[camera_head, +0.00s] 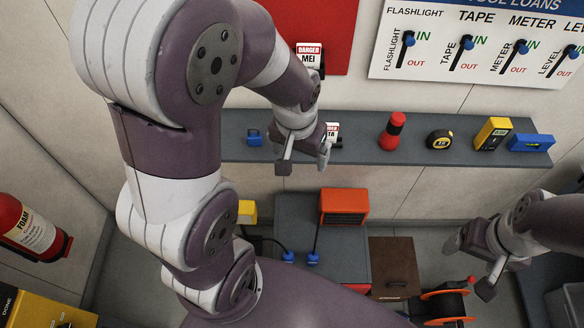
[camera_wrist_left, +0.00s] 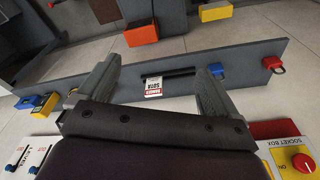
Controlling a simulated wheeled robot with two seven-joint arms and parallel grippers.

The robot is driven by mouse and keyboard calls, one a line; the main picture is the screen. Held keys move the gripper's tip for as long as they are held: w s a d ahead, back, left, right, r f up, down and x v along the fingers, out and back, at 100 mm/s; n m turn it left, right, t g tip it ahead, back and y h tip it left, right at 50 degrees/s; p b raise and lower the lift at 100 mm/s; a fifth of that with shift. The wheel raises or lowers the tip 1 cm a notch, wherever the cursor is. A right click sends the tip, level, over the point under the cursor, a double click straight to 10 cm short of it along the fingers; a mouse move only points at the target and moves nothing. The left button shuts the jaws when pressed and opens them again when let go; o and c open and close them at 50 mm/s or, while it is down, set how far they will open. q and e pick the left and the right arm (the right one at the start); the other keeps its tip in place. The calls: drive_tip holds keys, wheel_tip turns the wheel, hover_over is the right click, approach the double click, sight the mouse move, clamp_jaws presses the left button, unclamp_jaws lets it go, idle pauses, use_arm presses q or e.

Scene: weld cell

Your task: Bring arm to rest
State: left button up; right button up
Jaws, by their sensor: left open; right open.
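My left arm comes in from the left and arches over the scene in the head view. My left gripper (camera_head: 305,160) is open and hangs in front of the grey shelf, near a white and red danger tag (camera_head: 332,130). In the left wrist view the two fingers of my left gripper (camera_wrist_left: 155,90) are spread, and the tag (camera_wrist_left: 153,87) on the shelf shows between them. Nothing is held there. My right gripper (camera_head: 472,265) is open and empty at the lower right of the head view, above the floor area near an orange reel.
The grey shelf (camera_head: 360,150) carries a blue padlock (camera_head: 254,138), a red flashlight (camera_head: 391,132), a tape (camera_head: 439,139), a yellow meter (camera_head: 492,134) and a blue level (camera_head: 531,143). Below stand an orange box (camera_head: 344,205) and an orange reel (camera_head: 443,303). A fire extinguisher (camera_head: 32,228) hangs left.

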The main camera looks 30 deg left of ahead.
use_arm(q)
drive_tip(key=s+f+b, duration=0.4)
drive_tip(key=f+b, duration=0.8)
drive_tip(key=f, duration=0.2)
drive_tip(key=shift+d+m, duration=0.2)
drive_tip(key=shift+m, duration=0.1)
drive_tip(key=shift+s, duration=0.25)
